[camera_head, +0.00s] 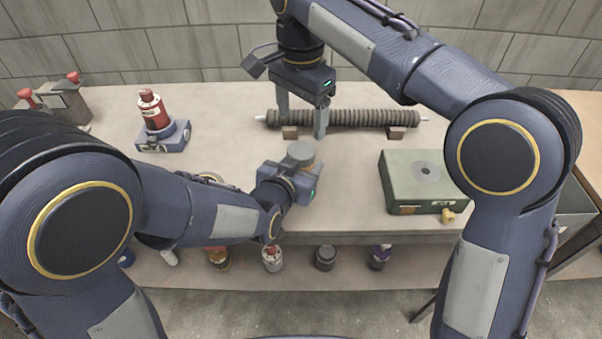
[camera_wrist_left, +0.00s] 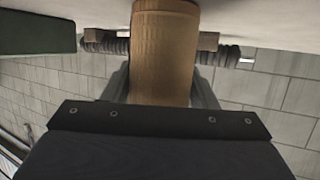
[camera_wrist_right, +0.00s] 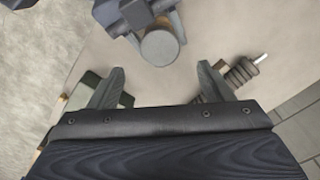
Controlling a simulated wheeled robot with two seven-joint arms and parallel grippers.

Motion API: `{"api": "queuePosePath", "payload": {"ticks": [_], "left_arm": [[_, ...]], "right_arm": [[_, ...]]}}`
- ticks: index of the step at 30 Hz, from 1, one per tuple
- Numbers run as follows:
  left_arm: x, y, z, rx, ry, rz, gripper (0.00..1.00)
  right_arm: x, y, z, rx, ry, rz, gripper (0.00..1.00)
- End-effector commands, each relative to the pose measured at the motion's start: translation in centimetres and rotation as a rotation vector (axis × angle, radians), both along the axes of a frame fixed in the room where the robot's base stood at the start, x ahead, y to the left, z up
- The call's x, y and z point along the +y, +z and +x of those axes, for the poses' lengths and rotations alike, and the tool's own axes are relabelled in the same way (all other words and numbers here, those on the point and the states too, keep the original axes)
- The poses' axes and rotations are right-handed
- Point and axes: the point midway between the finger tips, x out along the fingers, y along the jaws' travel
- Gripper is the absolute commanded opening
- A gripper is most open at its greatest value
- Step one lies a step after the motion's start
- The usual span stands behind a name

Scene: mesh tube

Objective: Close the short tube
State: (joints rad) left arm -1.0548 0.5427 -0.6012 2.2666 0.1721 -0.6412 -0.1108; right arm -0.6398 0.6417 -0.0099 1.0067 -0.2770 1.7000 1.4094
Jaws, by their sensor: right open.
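The short tube (camera_wrist_left: 163,50) is a tan cylinder held between the fingers of my left gripper (camera_wrist_left: 160,88). In the head view the tube (camera_head: 303,164) stands roughly upright above the table with a grey disc-shaped top (camera_head: 300,150). The grey top (camera_wrist_right: 160,47) also shows in the right wrist view. I cannot tell how firmly that top sits. My right gripper (camera_head: 301,122) is open and empty, pointing down behind the short tube, near the long ribbed tube (camera_head: 360,118). Its spread fingers (camera_wrist_right: 160,85) show apart from the grey top.
The long ribbed tube lies on two wooden blocks at the back. A red bottle (camera_head: 153,113) on a blue stand is at the left. Several small containers sit on the shelf below.

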Motion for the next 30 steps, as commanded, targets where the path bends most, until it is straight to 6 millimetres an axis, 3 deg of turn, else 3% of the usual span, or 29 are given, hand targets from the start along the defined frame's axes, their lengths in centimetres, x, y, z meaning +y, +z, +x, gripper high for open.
{"api": "queuePosePath", "payload": {"ticks": [2,11,16,20,30], "left_arm": [[0.0,0.0,0.0,0.000,0.000,0.000,0.42],[0.0,0.0,0.0,0.000,0.000,0.000,0.03],[0.0,0.0,0.0,0.000,0.000,0.000,0.00],[0.0,0.0,0.0,0.000,0.000,0.000,0.00],[0.0,0.0,0.0,0.000,0.000,0.000,0.00]], "right_arm": [[0.0,0.0,0.0,0.000,0.000,0.000,0.73],[0.0,0.0,0.0,0.000,0.002,0.000,0.73],[0.0,-0.2,0.0,0.006,0.113,-0.004,0.73],[0.2,-0.6,-0.1,0.017,0.374,-0.010,0.73],[0.6,-1.1,-0.3,0.046,1.341,-0.006,0.73]]}}
